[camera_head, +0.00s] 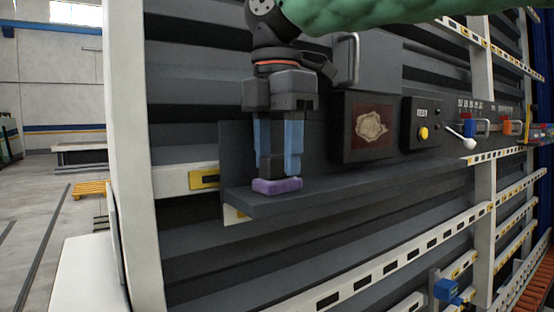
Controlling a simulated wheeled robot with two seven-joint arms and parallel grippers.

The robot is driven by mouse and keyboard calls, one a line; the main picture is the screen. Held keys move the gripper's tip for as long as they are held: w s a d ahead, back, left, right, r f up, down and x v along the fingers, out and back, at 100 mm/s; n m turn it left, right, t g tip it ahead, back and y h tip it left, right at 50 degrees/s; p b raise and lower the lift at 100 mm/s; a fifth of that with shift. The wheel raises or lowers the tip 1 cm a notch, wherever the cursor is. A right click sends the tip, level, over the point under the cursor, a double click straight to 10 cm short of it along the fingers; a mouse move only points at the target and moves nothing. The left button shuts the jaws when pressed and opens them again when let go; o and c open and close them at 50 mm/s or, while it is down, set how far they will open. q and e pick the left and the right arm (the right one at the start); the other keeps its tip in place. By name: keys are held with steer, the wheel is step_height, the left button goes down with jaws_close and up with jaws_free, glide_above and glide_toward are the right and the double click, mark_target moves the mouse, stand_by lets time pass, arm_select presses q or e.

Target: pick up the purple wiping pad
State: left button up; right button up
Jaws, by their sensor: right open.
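The purple wiping pad (277,187) lies flat near the left end of a dark grey shelf. My right gripper (278,172) points straight down over it, with its two blue fingers apart. A dark upright block (271,155) shows between the fingers, just above the pad; I cannot tell whether it is the pad's handle. The fingertips are right at the pad's top, and I cannot tell whether they touch it. My left gripper is not in view.
The shelf (350,193) runs right along a ribbed dark panel. A box with a stained dark red plate (370,129) stands right of the gripper, beside a box with a yellow button (423,133). A pale post (128,130) stands left. The shelf's middle is clear.

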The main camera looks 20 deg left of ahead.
steer(key=shift+w+a+f, duration=0.1)
steer(key=shift+w+f, duration=0.05)
steer(key=shift+f, duration=0.15)
steer(key=shift+w+f, duration=0.25)
steer(key=shift+w, duration=0.05)
steer(key=shift+s+r, duration=0.1)
steer(key=shift+s, duration=0.15)
steer(key=c, duration=0.9)
steer(key=shift+w, duration=0.1)
steer(key=shift+c, duration=0.8)
